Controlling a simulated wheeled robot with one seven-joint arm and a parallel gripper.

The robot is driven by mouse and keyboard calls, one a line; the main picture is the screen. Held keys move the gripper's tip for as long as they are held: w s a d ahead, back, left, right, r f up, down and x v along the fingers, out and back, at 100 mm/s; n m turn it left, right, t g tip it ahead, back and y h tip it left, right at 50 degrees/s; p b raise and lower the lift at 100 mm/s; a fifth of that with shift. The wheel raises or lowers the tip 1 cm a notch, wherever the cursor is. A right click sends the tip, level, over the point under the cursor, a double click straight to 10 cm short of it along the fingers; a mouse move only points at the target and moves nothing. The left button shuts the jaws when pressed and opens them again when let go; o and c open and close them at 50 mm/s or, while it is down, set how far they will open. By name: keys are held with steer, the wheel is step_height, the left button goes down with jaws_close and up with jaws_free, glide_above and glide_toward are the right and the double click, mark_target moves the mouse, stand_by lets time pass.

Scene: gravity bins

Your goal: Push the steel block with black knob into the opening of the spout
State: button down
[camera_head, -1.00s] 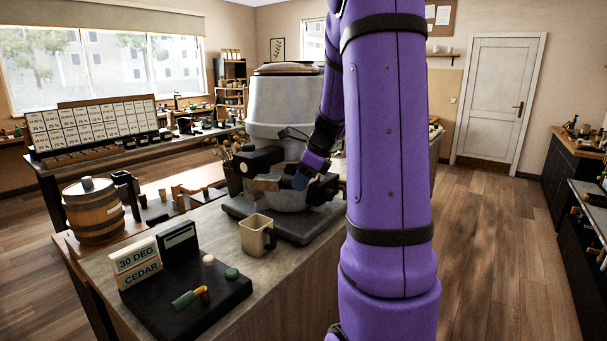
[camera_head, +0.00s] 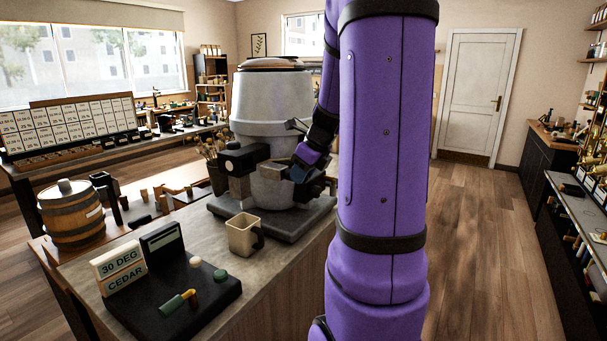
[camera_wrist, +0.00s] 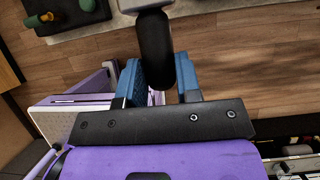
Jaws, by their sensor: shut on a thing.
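The steel block (camera_wrist: 143,5) shows only as a pale metal edge at the top of the wrist view. Its black knob (camera_wrist: 154,50) reaches down from it between the blue fingertips of my gripper (camera_wrist: 163,78), which is shut on the knob. In the head view my gripper (camera_head: 301,174) is beside the grey vessel (camera_head: 270,95), at its lower front. A spout assembly with a dark upper part (camera_head: 244,158) stands just left of my gripper. The spout's opening and how far the block sits in it cannot be made out.
A beige mug (camera_head: 241,236) stands on the bench in front of the vessel's dark base. A black console (camera_head: 180,305) with a 30 DEG CEDAR sign (camera_head: 118,267) is nearer. A barrel (camera_head: 70,213) stands at left. The floor at right is clear.

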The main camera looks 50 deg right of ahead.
mark_target(286, 169)
steer(key=shift+w+a, duration=0.2)
steer(key=shift+w, duration=2.45)
steer(key=w, duration=0.8)
steer(key=shift+w+a, duration=0.25)
steer(key=shift+a, duration=0.1)
stand_by(2.6)
steer(key=c, duration=0.7)
jaws_free()
steer(key=shift+c, duration=0.2)
steer(key=v, duration=1.1)
